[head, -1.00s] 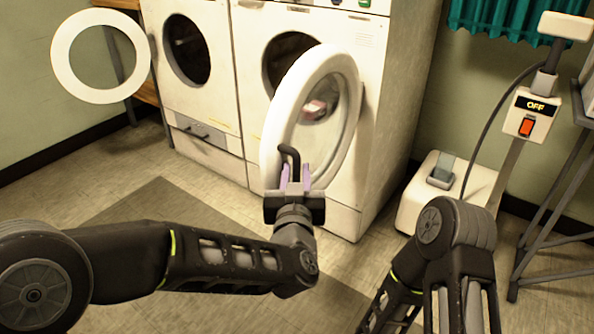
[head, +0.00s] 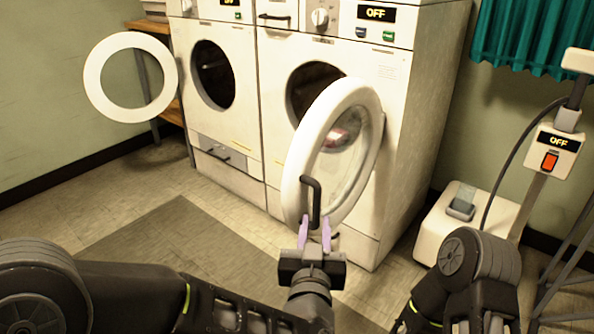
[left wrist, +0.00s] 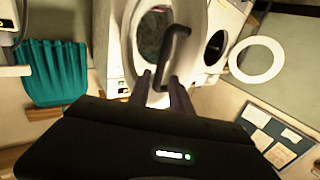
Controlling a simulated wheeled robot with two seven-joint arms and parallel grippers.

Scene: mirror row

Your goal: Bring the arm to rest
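My left gripper (head: 315,222) is in front of the open round door (head: 296,150) of the right-hand washing machine. Its two lilac fingers are apart. The door's dark bar handle (head: 316,200) rises just beyond the fingertips. In the left wrist view the handle (left wrist: 176,55) shows above and between the fingers (left wrist: 162,92); I cannot tell whether they touch it. My right arm (head: 470,262) shows at the lower right, but its gripper is out of view.
The left-hand machine's round door (head: 100,82) also stands open. A white base with a post and an OFF switch box (head: 556,150) stands at the right. A teal curtain (head: 530,45) hangs behind. Floor around the grey mat (head: 150,240) is clear.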

